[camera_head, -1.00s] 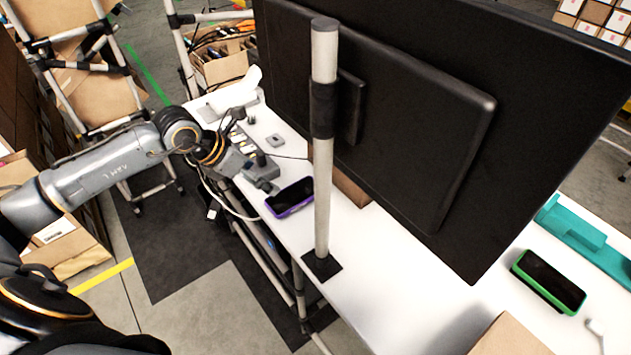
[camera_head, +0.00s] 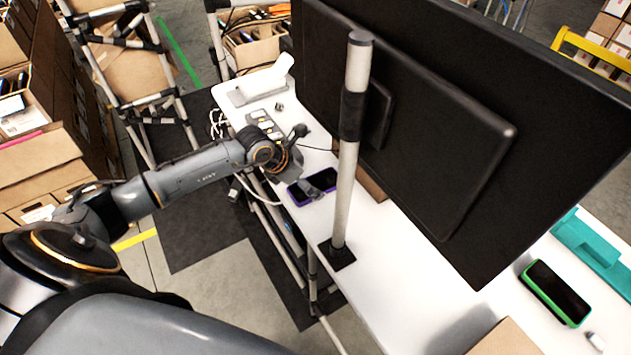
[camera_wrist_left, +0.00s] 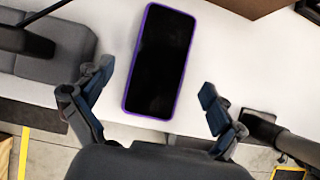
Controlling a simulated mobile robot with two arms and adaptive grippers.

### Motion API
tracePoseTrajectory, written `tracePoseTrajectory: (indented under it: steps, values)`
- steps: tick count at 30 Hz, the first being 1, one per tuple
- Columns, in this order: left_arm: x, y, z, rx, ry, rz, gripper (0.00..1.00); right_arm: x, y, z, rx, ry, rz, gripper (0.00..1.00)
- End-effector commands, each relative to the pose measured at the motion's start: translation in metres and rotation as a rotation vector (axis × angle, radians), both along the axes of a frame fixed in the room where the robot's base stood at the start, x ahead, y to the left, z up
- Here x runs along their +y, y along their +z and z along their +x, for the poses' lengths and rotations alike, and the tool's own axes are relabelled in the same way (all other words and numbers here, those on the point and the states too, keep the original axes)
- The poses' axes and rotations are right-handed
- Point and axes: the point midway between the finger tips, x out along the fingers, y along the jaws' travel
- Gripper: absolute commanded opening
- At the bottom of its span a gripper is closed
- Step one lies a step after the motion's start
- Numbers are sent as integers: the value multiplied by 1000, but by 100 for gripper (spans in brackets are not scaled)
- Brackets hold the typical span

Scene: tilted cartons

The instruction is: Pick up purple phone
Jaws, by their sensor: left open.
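The purple phone (camera_head: 316,186) lies flat, dark screen up, on the white table near its left edge. In the left wrist view the phone (camera_wrist_left: 160,62) shows whole, with a thin purple rim. My left gripper (camera_head: 308,190) is over the phone in the head view and hides part of it. In the left wrist view my left gripper (camera_wrist_left: 153,97) is open, with one finger on each side of the phone's near end. No grip on the phone shows; I cannot tell the height of the fingers above the table. My right gripper is not in view.
A grey pole (camera_head: 347,200) stands on the table just right of the phone, before a large black monitor (camera_head: 430,130). A grey power strip (camera_head: 264,124) lies beyond the gripper. A green phone (camera_head: 556,290) and a teal tray (camera_head: 590,240) are at the right.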

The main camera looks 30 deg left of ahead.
Motion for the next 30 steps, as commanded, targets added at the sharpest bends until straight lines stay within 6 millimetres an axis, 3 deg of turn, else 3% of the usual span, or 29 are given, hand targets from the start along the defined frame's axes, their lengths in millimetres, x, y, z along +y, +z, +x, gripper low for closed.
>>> tracePoseTrajectory:
  steps: [6, 13, 23, 30]
  values:
    - [-5, -15, 10, -1, 1, -1, 94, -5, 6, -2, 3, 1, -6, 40]
    - [-5, -17, 10, -1, 1, 0, 94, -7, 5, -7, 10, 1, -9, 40]
    - [-5, -17, 10, -1, 1, -1, 29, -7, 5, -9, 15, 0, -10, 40]
    - [-5, -16, 10, -2, 1, 0, 29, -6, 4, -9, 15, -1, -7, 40]
